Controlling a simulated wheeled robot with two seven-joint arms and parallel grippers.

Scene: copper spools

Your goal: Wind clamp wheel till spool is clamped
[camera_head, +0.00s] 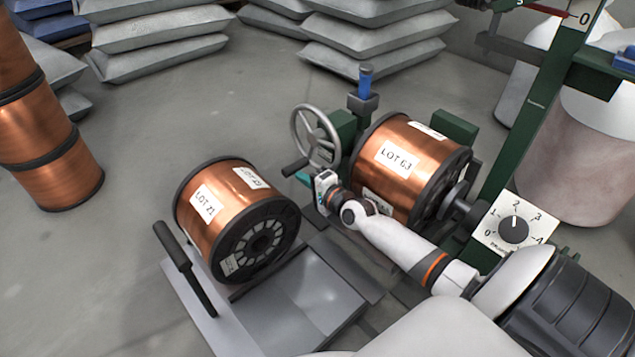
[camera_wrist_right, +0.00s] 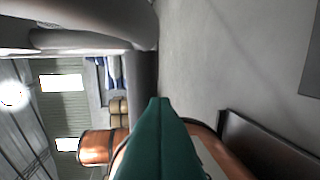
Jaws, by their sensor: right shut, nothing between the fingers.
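The clamp wheel (camera_head: 335,131) is a grey spoked handwheel on the green winder, with a dark crank handle (camera_head: 294,168) sticking out at its lower left. The copper spool LOT 63 (camera_head: 420,148) sits in the winder to the right of the wheel, between the green clamp side and a dark shaft. My right gripper (camera_head: 304,179) is just below the crank handle, in front of the spool. Its teal fingers (camera_wrist_right: 160,135) are shut and empty in the right wrist view. Whether they touch the handle is unclear. My left gripper is out of view.
A second copper spool, LOT 71 (camera_head: 208,211), rests at the grey cradle (camera_head: 310,290) left of my right arm. A dial (camera_head: 513,229) is on the right of the winder. Stacked spools (camera_head: 60,185) stand far left; grey sacks (camera_head: 160,45) are behind.

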